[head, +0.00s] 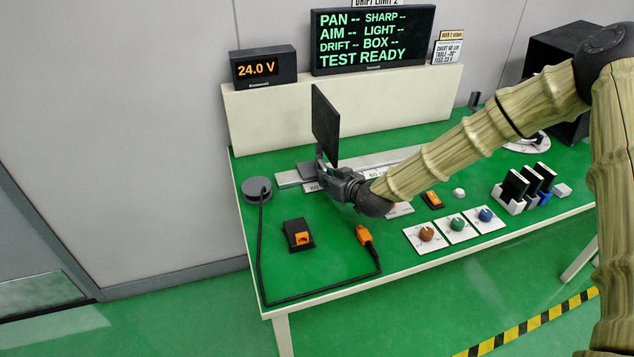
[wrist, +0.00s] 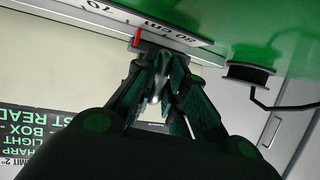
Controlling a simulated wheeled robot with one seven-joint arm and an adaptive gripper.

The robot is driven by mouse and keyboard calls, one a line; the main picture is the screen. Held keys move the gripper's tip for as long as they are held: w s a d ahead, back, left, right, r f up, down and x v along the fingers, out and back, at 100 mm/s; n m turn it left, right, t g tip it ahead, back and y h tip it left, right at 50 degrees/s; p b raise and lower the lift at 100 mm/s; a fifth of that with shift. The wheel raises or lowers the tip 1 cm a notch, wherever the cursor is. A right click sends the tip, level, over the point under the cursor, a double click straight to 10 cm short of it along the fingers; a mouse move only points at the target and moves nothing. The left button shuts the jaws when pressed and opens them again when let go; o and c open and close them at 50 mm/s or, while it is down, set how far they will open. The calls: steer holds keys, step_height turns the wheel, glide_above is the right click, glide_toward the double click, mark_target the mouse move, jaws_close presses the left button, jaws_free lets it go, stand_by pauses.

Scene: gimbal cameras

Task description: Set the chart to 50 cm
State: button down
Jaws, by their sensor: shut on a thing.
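The chart (head: 325,125) is a dark upright panel seen nearly edge-on near the left end of a pale rail (head: 289,180) on the green table. My gripper (head: 325,172) is at the foot of the chart. In the wrist view my gripper (wrist: 158,92) is shut on a small pale grip piece, mostly hidden between the fingers; it appears to belong to the chart's carriage. A red pointer (wrist: 137,37) stands beside the 80 cm label (wrist: 168,33), on its 70 side. The 70 label (wrist: 98,6) shows further left there. The chart is not clearly visible in the wrist view.
The display (head: 373,40) reads TEST READY, with dashes for its values. A note (head: 448,48) beside it seems to read chart 50 cm. A black cable runs from a round grey disc (head: 256,189) to an orange plug (head: 364,236). Three knobs (head: 456,225) stand front right.

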steer(key=d, duration=0.1)
steer(key=w+d, duration=0.1)
steer(key=d, duration=0.2)
steer(key=shift+w+d+b, duration=0.3)
steer(key=shift+d, duration=0.1)
steer(key=c, duration=1.5)
jaws_free()
steer(key=shift+s, duration=0.1)
steer(key=v, duration=1.2)
steer(key=shift+d, duration=0.1)
steer(key=shift+c, duration=0.3)
